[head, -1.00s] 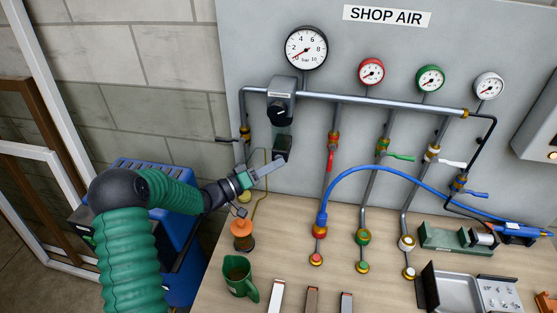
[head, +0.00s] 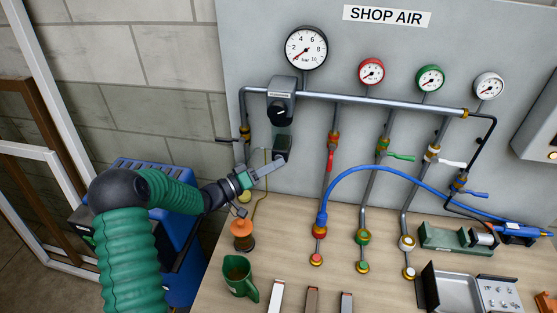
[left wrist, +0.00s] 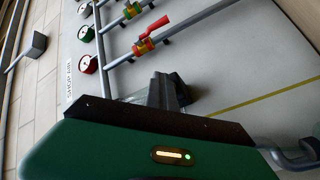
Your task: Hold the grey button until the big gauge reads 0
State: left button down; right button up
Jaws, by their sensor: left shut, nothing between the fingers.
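The big gauge (head: 306,48) is the large white dial at the top left of the grey panel. Its red needle points to the lower left, at or close to 0. A small dark block (head: 283,145) sits on the panel below the grey regulator (head: 281,98). My left gripper (head: 281,160) is shut and empty, its fingertips at the lower front of this block; I cannot tell whether they touch. In the left wrist view the shut fingers (left wrist: 165,91) reach toward the panel and cover part of the block. I cannot make out the grey button, likely hidden by the fingers.
Red, green and white small gauges (head: 430,78) hang above drop pipes with coloured valve levers. A blue hose (head: 400,171) arches across them.

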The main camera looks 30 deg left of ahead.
dwell(0.7)
pick_arm(q)
jog(key=shift+s+f+p, duration=0.1)
jog(key=shift+s+p, duration=0.25)
jog(key=shift+s, duration=0.5)
jog(key=s+p, duration=0.1)
jog(key=s, duration=0.1)
jog(key=s+d, duration=0.1)
jog(key=s, duration=0.2)
jog(key=shift+d+p, duration=0.1)
jog(key=shift+p, duration=0.25)
jog(key=shift+w, duration=0.1)
